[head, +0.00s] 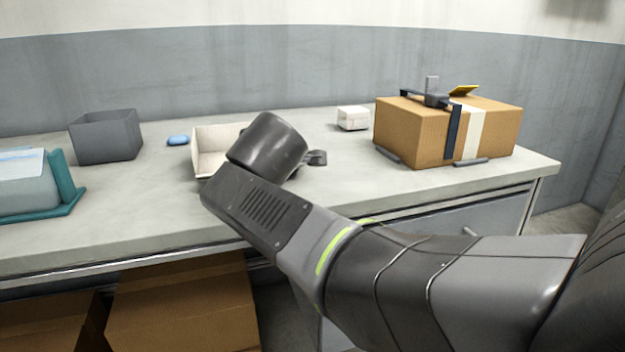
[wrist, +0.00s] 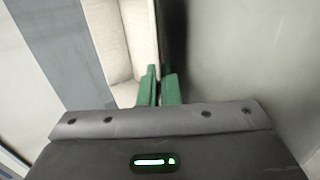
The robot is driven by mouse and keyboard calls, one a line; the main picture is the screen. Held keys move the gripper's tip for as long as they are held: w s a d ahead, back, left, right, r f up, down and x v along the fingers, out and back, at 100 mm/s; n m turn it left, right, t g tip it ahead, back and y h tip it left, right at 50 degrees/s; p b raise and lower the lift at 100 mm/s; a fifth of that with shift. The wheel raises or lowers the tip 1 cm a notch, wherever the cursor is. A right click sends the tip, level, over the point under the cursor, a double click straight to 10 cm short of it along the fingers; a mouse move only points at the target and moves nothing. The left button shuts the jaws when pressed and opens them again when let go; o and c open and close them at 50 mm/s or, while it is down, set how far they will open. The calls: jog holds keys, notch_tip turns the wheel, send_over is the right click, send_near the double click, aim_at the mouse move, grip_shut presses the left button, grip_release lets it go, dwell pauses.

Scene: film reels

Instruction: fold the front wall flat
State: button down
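An open off-white box (head: 208,143) stands on the counter left of centre in the head view. My arm hides its right side and much of its front, so how its front wall stands cannot be made out there. My gripper is hidden behind my arm's wrist in the head view.
A grey open bin (head: 106,137), a blue bar (head: 178,140) and a teal-framed case (head: 67,185) are to the left. A small white box (head: 353,118) and a strapped cardboard carton (head: 410,133) are to the right. The counter (head: 135,205) is clear in front of the bin.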

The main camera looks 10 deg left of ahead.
jog(key=shift+b, duration=0.35)
dwell(0.3)
jog(key=c, duration=1.6)
grip_release()
jog(key=shift+c, duration=0.2)
jog(key=shift+f, duration=0.1)
jog(key=shift+p, duration=0.45)
